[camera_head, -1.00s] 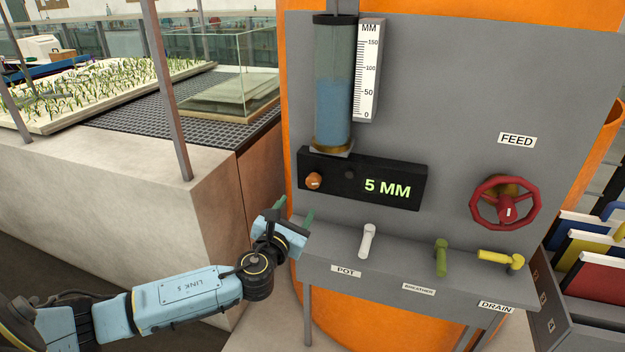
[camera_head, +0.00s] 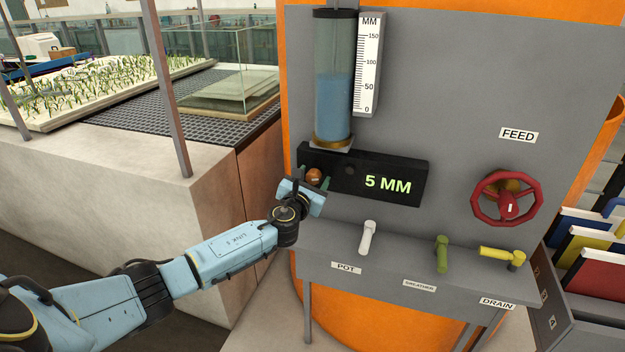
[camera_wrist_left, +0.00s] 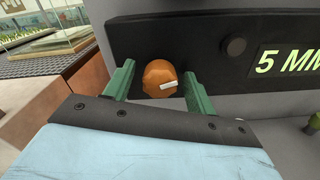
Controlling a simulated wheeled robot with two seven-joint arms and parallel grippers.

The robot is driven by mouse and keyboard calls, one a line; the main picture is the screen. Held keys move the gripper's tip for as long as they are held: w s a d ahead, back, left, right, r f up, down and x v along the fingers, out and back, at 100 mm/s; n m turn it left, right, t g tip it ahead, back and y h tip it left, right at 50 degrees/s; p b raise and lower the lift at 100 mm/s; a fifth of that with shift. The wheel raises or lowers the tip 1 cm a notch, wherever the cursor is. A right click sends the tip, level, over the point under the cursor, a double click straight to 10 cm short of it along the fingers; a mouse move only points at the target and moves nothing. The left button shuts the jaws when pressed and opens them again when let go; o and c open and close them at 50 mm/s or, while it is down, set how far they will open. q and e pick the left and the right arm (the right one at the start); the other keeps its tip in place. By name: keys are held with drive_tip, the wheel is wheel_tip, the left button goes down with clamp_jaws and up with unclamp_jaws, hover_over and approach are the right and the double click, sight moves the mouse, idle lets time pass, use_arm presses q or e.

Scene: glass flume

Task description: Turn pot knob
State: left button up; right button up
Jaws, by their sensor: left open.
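An orange knob (camera_head: 314,175) sits at the left end of the black display box, which reads 5 MM. In the left wrist view the orange knob (camera_wrist_left: 160,77) has a white pointer mark running right and slightly up. My left gripper (camera_head: 313,184) is open in front of the box. In the wrist view its green fingers stand on either side of the knob, with a visible gap on each side. A white lever (camera_head: 367,237) stands on the ledge above the POT label (camera_head: 346,268). My right gripper is not in view.
The black box (camera_head: 400,186) has a dark button beside the knob. A water tube (camera_head: 333,95) with a scale stands above it. The red FEED wheel (camera_head: 506,198), green BREATHER lever (camera_head: 441,253) and yellow DRAIN lever (camera_head: 500,254) are to the right. A concrete wall (camera_head: 120,190) is left.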

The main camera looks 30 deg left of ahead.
use_arm(q)
drive_tip(key=c, duration=1)
drive_tip(key=shift+n, duration=0.3)
